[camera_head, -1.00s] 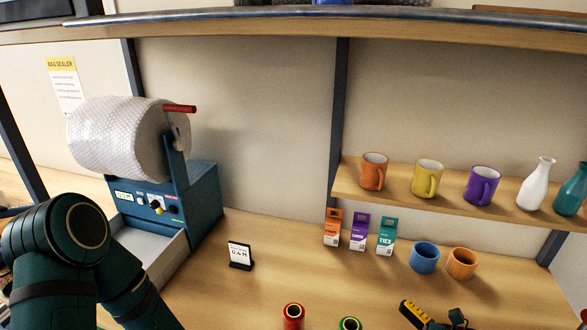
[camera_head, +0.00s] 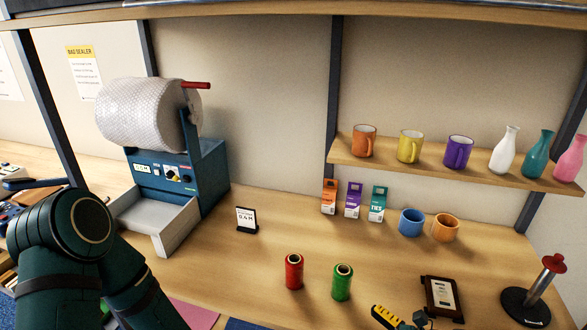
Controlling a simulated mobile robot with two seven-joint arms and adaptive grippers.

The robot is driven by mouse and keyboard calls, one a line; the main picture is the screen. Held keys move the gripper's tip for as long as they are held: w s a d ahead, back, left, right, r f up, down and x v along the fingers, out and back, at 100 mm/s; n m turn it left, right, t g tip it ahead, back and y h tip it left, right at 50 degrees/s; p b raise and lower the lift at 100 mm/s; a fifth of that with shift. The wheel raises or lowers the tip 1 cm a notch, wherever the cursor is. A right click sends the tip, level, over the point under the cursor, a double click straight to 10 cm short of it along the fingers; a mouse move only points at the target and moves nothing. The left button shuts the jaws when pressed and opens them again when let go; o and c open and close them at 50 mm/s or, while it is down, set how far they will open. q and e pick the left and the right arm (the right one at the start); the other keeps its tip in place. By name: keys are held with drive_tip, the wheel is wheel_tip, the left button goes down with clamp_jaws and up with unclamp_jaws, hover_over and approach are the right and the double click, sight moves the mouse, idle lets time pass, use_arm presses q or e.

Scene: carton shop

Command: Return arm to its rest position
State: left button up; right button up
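One dark green arm of mine (camera_head: 75,250) shows at the lower left, its elbow raised and its lower links running out of the bottom of the picture. It enters from the left side, in front of the workbench (camera_head: 255,275). Its gripper is outside the view.
A blue dispenser (camera_head: 180,175) with a bubble-wrap roll (camera_head: 150,113) and open tray stands beside my arm. A red spool (camera_head: 294,271) and a green spool (camera_head: 342,282) stand mid-bench. A shelf (camera_head: 400,172) holds mugs and bottles. A black stand (camera_head: 527,307) is at the right.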

drive_tip(key=s+a+f+n+g+h+b, duration=0.1)
drive_tip(key=s+a+f+n+h+b, duration=0.1)
drive_tip(key=f+n, duration=0.4)
drive_tip(key=s+a+f+n+g+h+b, duration=0.1)
drive_tip(key=s+a+f+n+h+b, duration=0.2)
drive_tip(key=s+f+n+h, duration=0.1)
drive_tip(key=s+a+f+n+g+h+b, duration=0.1)
drive_tip(key=s+a+f+n+h+b, duration=0.1)
drive_tip(key=f+n+h, duration=0.3)
drive_tip(key=shift+s+a+f+n+h+b, duration=0.4)
drive_tip(key=shift+f+n+b, duration=0.3)
drive_tip(key=shift+f+n, duration=1.15)
drive_tip(key=shift+r, duration=0.1)
